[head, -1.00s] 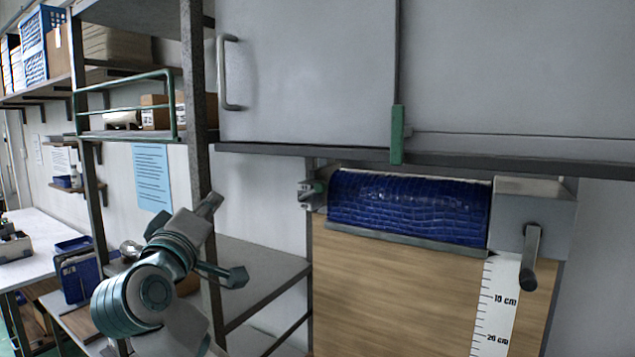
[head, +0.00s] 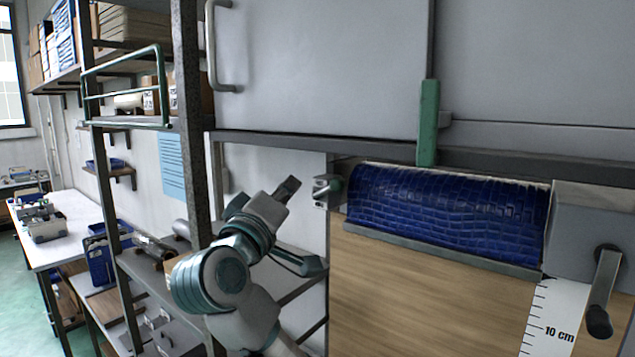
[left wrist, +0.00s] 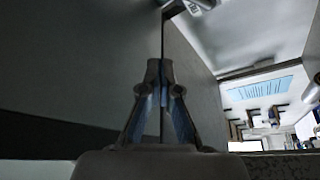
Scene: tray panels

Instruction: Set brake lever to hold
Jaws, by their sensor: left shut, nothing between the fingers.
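A blue ribbed roll (head: 448,212) is mounted under a grey cabinet. In the left wrist view the gripper's fingers (left wrist: 160,68) are closed together and empty. My right gripper is not in view.
A crank handle (head: 603,290) hangs at the roll's right end above a white centimetre scale (head: 552,325). A wooden board (head: 425,300) lies below the roll. The grey cabinet (head: 320,70) overhangs above.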

